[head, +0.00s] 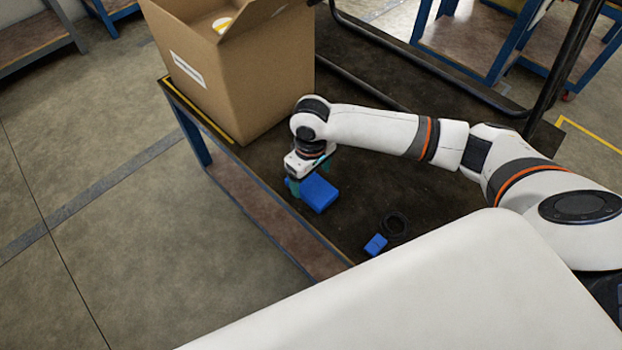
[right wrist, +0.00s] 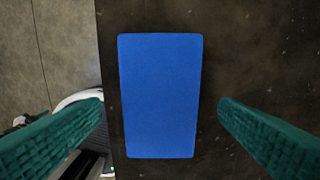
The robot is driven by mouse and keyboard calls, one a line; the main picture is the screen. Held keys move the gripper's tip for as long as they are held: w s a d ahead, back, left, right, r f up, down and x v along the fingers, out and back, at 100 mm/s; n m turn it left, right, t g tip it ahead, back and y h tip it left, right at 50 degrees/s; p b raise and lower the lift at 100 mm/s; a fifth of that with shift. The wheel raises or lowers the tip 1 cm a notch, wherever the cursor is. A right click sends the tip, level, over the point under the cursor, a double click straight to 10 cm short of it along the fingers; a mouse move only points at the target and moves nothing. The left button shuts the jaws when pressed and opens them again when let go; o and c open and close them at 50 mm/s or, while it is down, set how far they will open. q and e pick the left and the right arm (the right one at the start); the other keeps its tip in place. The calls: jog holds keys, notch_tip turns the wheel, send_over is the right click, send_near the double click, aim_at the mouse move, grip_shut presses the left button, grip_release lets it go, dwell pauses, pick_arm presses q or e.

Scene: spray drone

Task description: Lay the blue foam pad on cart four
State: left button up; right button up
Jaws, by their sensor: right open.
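The blue foam pad (head: 319,194) lies flat on the dark top of a cart (head: 349,217), near the cart's left edge. My right gripper (head: 306,188) is at the pad, pointing down over it. In the right wrist view the blue pad (right wrist: 160,96) lies between the two green fingers of my right gripper (right wrist: 160,120), with a gap on each side. The gripper is open and holds nothing. My left gripper is out of view. I cannot tell the cart's number.
An open cardboard box (head: 236,80) stands on the cart behind the gripper. A small blue block (head: 376,244) and a black ring (head: 395,225) lie nearer me. A dark metal rail (head: 400,58) runs along the far side. Other blue-framed carts (head: 465,45) stand beyond.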

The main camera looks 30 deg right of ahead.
aim_at(311, 185)
notch_tip(311, 185, up, 10)
jog(key=p, duration=0.1)
jog(key=shift+f, duration=0.25)
dwell(0.4)
